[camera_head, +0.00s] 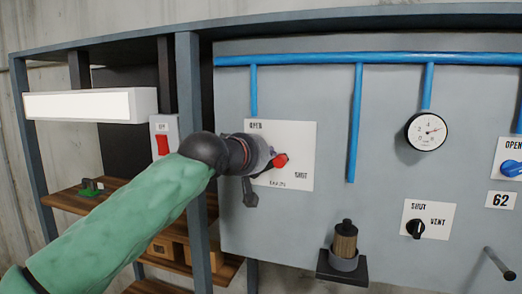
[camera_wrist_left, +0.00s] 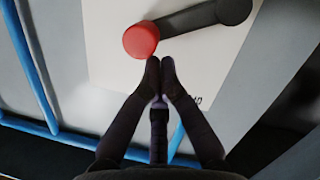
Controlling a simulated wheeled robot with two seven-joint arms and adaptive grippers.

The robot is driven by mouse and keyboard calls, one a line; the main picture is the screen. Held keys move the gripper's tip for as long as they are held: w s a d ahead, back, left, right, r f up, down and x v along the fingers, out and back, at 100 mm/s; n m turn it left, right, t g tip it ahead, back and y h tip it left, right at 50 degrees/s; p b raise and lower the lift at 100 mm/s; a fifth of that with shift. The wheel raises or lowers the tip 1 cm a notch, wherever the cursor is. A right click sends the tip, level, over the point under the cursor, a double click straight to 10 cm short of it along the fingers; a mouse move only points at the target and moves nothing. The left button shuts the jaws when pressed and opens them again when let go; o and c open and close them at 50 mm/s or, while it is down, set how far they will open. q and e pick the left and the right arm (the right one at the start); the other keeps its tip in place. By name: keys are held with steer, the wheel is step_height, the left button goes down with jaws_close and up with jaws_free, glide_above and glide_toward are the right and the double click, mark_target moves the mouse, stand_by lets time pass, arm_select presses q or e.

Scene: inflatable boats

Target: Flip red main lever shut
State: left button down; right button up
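The red main lever has a round red knob (camera_head: 281,160) on a dark arm, mounted on a white plate (camera_head: 302,133) marked OPEN at top left and SHUT at right. The knob lies between the two labels, nearer SHUT. My left gripper (camera_head: 270,161) is in front of the plate, just left of the knob, and hides part of the lever. In the left wrist view, the gripper's fingertips (camera_wrist_left: 160,66) are together with nothing between them, right beside the red knob (camera_wrist_left: 141,40); I cannot tell whether they touch it. The lever arm (camera_wrist_left: 190,19) runs to upper right there.
Blue pipes (camera_head: 356,120) and a round gauge (camera_head: 426,131) are on the grey panel. A red switch (camera_head: 162,145) and wooden shelves (camera_head: 68,201) are at left.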

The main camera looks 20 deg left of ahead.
mark_target(279, 166)
arm_select(q)
steer(key=d+f+m+y+b, duration=0.1)
steer(key=d+f+m, duration=0.1)
steer(key=shift+m+b, duration=0.3)
steer(key=shift+d+f+m+y+b, duration=0.3)
steer(key=shift+f+m+b, duration=0.3)
steer(key=shift+m, duration=0.3)
arm_select(e)
steer(key=shift+f, duration=1.55)
arm_select(q)
steer(key=shift+r, duration=0.1)
